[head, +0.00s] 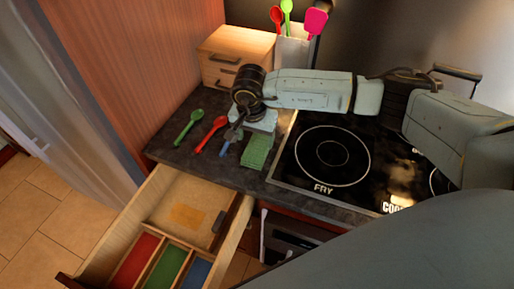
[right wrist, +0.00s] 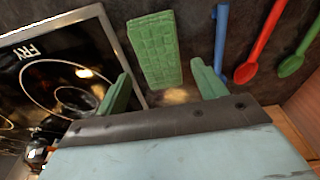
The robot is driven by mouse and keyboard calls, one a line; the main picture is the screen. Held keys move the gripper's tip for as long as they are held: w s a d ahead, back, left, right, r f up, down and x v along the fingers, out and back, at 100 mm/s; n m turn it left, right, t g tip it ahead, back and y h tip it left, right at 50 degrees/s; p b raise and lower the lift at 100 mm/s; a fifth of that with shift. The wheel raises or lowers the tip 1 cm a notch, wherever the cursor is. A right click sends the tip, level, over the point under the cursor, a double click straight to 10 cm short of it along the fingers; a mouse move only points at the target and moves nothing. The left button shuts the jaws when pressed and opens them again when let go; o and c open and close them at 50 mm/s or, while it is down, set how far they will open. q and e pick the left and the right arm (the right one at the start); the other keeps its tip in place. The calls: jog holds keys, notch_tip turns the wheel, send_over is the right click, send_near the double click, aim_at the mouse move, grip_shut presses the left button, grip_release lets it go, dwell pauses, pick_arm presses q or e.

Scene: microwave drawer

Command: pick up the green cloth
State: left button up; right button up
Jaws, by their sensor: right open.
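The green cloth (head: 257,151) is a small folded, textured rectangle lying on the dark counter, left of the cooktop. In the right wrist view the cloth (right wrist: 155,48) lies just beyond the fingers, its near end between the lines of the two fingers. My right gripper (head: 252,131) is above the counter by the cloth's far end. In the right wrist view the gripper (right wrist: 162,75) is open, its green fingers apart with nothing between them. I cannot tell its exact height above the counter. My left gripper is not in view.
Red (head: 210,133) and green (head: 188,127) spoons and a blue utensil (right wrist: 221,40) lie beside the cloth. The cooktop (head: 300,178) is to the right. Below, an open drawer (head: 150,201) has red, green and blue compartments. A wooden box (head: 240,47) and utensil holder (head: 291,50) stand behind.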

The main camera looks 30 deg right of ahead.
aim_at(257, 147)
jog(key=shift+d+f+p, duration=0.2)
jog(key=shift+f+p, duration=0.15)
jog(key=shift+f, duration=0.6)
jog(key=shift+w+d+f, duration=0.1)
jog(key=shift+w+f, duration=0.05)
jog(key=shift+f, duration=0.5)
jog(key=shift+w+d+f, duration=0.1)
jog(key=shift+w+f, duration=0.05)
jog(key=shift+f, duration=0.75)
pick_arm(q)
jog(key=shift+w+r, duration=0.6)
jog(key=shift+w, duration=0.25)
pick_arm(e)
jog(key=c, duration=0.7)
